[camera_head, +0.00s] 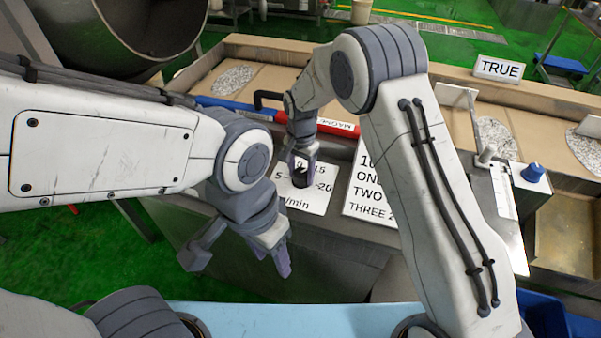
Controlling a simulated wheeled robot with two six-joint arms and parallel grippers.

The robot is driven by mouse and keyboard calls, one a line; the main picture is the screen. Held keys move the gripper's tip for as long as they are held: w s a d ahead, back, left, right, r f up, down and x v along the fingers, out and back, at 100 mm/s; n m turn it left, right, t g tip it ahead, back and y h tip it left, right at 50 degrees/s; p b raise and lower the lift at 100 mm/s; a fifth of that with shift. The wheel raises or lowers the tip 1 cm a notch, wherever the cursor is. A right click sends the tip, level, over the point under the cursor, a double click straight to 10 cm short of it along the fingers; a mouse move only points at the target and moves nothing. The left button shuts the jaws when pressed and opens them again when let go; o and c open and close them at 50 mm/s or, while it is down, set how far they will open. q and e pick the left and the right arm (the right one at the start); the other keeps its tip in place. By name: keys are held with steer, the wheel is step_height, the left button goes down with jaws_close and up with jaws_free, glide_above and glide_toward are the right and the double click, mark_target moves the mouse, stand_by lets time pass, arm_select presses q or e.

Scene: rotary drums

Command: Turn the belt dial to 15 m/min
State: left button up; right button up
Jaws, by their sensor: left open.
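The belt dial (299,181) is a small black knob on a white scale plate (312,204) on the grey machine front. The marks 5, 15 and 20 and part of "m/min" show; the 10 is mostly hidden and the dial's pointing direction cannot be made out. My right gripper (301,162) is pointed down at the dial, with its fingers at the knob's upper part; I cannot tell whether they grip it. My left gripper (238,264) is open and empty, in front of the machine and lower left of the plate.
A text placard (366,206) stands right of the scale plate, partly behind my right arm. A blue knob (533,173) and a lever (487,156) are farther right. A red bar (337,127) lies behind the dial. A "TRUE" sign (499,68) and a drum (110,45) are farther back.

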mark_target(301, 172)
steer(key=o, duration=0.3)
steer(key=shift+r, duration=0.1)
step_height(301, 172, up, 10)
steer(key=b, duration=0.2)
steer(key=shift+r, duration=0.15)
stand_by(0.4)
